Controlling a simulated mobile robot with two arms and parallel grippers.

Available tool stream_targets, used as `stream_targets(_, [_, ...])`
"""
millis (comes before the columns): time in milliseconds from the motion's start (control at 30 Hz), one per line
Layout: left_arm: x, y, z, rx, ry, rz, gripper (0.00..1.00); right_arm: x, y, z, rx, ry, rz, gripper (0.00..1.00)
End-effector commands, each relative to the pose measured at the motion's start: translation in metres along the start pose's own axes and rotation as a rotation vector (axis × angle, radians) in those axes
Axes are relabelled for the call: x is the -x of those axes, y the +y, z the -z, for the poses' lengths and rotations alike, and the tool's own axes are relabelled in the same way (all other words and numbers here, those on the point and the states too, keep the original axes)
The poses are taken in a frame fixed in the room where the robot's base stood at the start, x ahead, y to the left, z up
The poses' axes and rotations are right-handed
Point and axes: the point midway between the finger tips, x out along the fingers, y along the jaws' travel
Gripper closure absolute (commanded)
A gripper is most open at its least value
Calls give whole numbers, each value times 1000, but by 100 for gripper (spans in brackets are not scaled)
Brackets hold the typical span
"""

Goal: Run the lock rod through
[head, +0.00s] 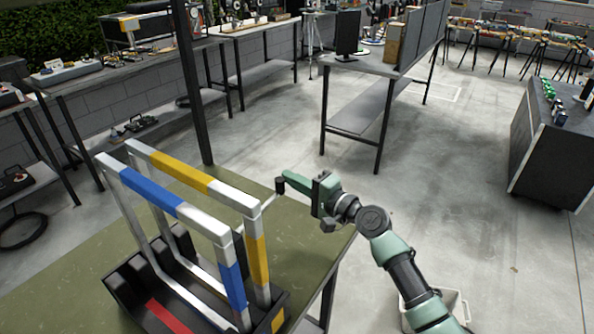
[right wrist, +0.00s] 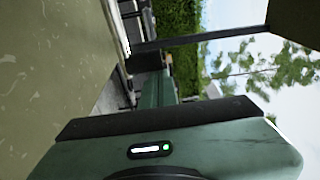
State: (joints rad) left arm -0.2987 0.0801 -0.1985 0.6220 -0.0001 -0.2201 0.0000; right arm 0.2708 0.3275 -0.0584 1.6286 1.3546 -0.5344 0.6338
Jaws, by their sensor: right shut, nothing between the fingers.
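A black grip truck (head: 118,282) stands on a green tabletop at the lower left of the head view. Two white upright frames rise from it, one with blue bands (head: 150,191) and one with yellow bands (head: 180,171). A thin pale rod-like piece (head: 268,202) shows beside the top right corner of the yellow-banded frame; I take it for the lock rod, but its far end is hidden. My right gripper (head: 280,185) is shut and empty, just right of that corner, with its tip close to the thin piece. I cannot tell whether they touch. My left gripper is out of view.
The green tabletop (head: 300,247) has free room right of the truck. A dark vertical post (head: 193,90) stands behind it. A white bin (head: 455,300) is on the floor under my right arm. Workbenches line the left and back, with a dark cabinet (head: 555,150) at right.

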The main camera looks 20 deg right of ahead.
Motion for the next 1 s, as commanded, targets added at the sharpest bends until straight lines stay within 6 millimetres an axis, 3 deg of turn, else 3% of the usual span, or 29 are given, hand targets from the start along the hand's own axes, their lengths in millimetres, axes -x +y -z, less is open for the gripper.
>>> stream_targets(400, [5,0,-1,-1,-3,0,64,1,-1,-7,-1,-1,-1,100])
stream_targets(467, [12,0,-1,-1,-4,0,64,2,-2,-17,-2,-3,-2,100])
stream_targets(800, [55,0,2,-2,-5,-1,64,15,-3,-106,-4,-3,-2,100])
stream_targets(1000, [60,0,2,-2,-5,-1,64,19,0,-128,-1,-1,-1,100])
